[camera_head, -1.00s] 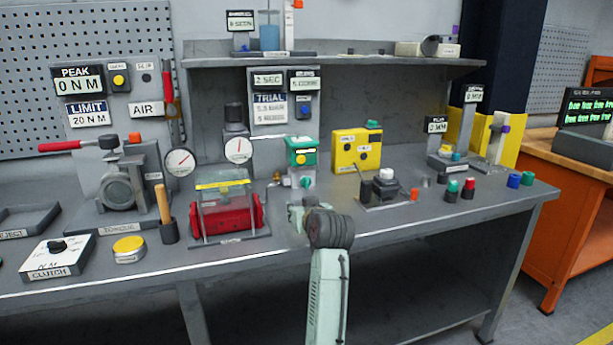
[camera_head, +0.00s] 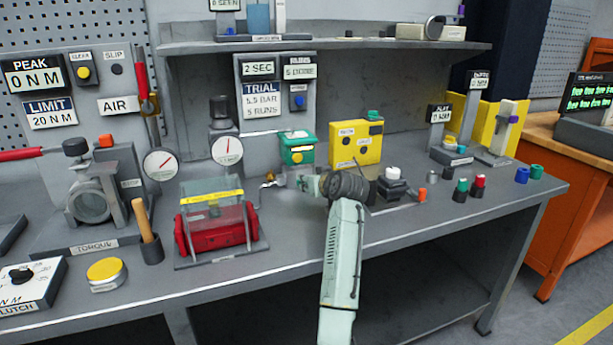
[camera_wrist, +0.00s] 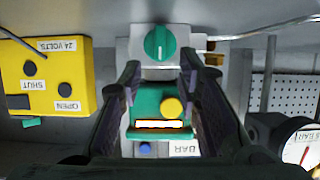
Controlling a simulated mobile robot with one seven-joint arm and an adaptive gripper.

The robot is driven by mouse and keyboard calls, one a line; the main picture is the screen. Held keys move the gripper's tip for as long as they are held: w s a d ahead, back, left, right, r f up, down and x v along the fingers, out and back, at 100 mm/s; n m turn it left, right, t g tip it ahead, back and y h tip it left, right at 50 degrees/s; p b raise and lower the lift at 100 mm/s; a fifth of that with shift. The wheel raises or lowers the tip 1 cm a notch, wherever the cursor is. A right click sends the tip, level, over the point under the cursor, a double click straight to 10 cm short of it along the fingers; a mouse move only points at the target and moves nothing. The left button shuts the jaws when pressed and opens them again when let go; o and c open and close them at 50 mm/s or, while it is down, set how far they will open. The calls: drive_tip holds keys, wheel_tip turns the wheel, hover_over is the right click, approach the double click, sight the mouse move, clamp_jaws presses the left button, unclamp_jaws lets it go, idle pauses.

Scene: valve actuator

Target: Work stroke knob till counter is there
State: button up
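No label marks this as the stroke knob. My gripper (camera_wrist: 160,72) is open and empty, its fingers on either side of the regulator, pointing towards the knob; I cannot tell whether they touch anything. In the head view my gripper (camera_head: 308,183) hides the knob. A counter display (camera_head: 299,72) appears to read 5 DONE.
A yellow box (camera_head: 355,143) labelled OPEN and SHUT stands just right of the regulator. A red cylinder under a clear guard (camera_head: 217,222) is to the left. A gauge (camera_head: 227,149) stands behind. Small coloured caps and a black-based white button (camera_head: 393,173) lie right.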

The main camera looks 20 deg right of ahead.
drive_tip(key=shift+p+x, duration=0.4)
drive_tip(key=shift+x, duration=1.55)
drive_tip(key=shift+c, duration=0.3)
clamp_jaws()
